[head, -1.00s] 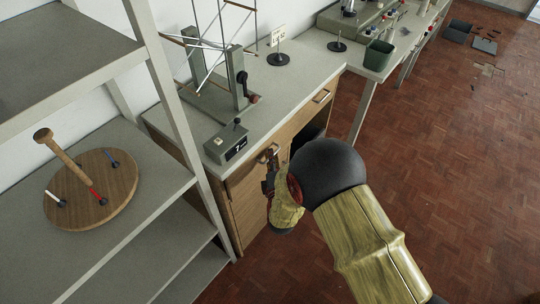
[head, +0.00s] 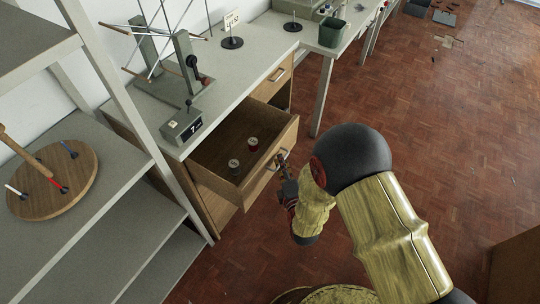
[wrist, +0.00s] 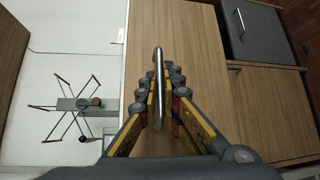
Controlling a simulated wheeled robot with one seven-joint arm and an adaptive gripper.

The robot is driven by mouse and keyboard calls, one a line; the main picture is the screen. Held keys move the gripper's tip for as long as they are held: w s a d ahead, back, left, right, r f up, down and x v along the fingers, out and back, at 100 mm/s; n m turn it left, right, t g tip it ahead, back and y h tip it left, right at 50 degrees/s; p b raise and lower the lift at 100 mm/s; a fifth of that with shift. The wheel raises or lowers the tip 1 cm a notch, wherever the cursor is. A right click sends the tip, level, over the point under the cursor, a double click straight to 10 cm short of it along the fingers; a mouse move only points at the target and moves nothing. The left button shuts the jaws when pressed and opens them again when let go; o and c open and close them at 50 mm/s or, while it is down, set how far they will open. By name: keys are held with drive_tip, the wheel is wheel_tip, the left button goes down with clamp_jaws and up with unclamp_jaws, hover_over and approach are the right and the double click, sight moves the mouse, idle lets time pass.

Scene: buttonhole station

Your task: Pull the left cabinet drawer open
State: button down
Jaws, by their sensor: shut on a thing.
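The left cabinet drawer (head: 256,186) is pulled well out from the wooden cabinet, and I see into it from above. Two small round items, a dark one (head: 234,164) and a red-sided one (head: 253,144), stand inside it. My gripper (head: 283,161) is at the drawer's front, shut on its metal bar handle (head: 276,162). In the wrist view the handle (wrist: 158,60) runs between the two fingers of my gripper (wrist: 160,95), in front of the wooden drawer front (wrist: 190,50).
The bench top (head: 220,75) carries a frame with rods and a small box with a display (head: 182,126). Grey shelving (head: 120,175) stands close at the left.

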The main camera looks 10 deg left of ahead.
drive_tip(key=shift+s+d, duration=0.2)
drive_tip(key=shift+d, duration=0.25)
drive_tip(key=shift+s+d, duration=0.2)
drive_tip(key=shift+d, duration=0.25)
drive_tip(key=c, duration=2.1)
unclamp_jaws()
drive_tip(key=shift+o, duration=0.6)
drive_tip(key=v, duration=1.2)
